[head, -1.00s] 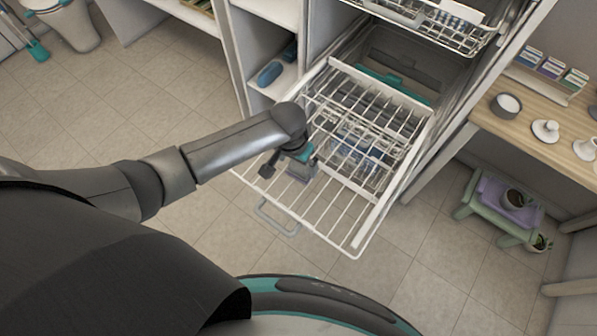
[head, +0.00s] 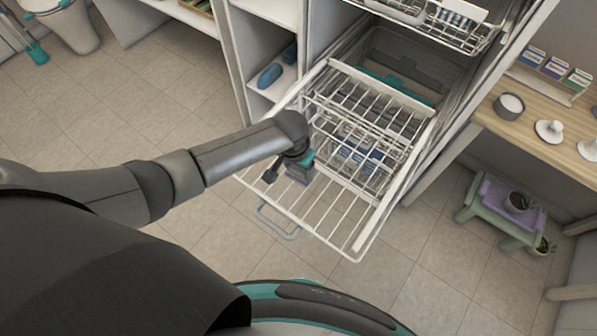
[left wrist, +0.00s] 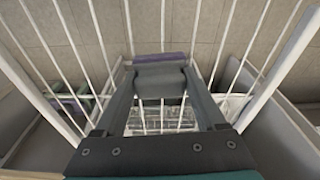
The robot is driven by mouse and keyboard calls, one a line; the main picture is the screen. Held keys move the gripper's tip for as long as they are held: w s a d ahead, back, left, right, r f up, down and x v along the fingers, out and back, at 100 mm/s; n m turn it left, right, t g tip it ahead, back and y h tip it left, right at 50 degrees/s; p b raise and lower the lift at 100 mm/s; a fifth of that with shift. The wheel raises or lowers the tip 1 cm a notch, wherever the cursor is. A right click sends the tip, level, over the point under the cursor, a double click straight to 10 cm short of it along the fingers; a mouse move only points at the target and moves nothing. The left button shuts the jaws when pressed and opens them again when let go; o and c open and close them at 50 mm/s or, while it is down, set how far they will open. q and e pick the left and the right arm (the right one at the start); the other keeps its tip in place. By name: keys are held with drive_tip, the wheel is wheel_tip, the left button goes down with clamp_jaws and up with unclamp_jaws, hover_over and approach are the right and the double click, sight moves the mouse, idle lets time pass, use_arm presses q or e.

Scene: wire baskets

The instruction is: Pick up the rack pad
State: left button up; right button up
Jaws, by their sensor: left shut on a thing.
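The pad (head: 298,179) is a small purple and grey piece. It is at the near left part of the pulled-out white wire basket (head: 335,228). My left gripper (head: 288,172) is above the basket and shut on it. In the left wrist view the pad's purple edge (left wrist: 160,57) shows between my fingertips (left wrist: 160,76), with the wires below. I cannot tell whether the pad still touches the wires. My right gripper is not in view.
Packs of goods (head: 357,158) lie deeper in the basket. Another wire basket (head: 440,30) is above it in the cabinet. A wooden counter (head: 545,118) and a green stool (head: 500,215) with plants stand at the right.

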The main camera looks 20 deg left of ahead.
use_arm(q)
drive_tip(key=c, duration=0.7)
drive_tip(key=shift+r, duration=0.1)
drive_tip(key=shift+r+p, duration=0.35)
drive_tip(key=shift+r, duration=0.35)
drive_tip(key=shift+r+p, duration=2.7)
drive_tip(key=shift+r, duration=6.55)
drive_tip(key=o, duration=1)
clamp_jaws()
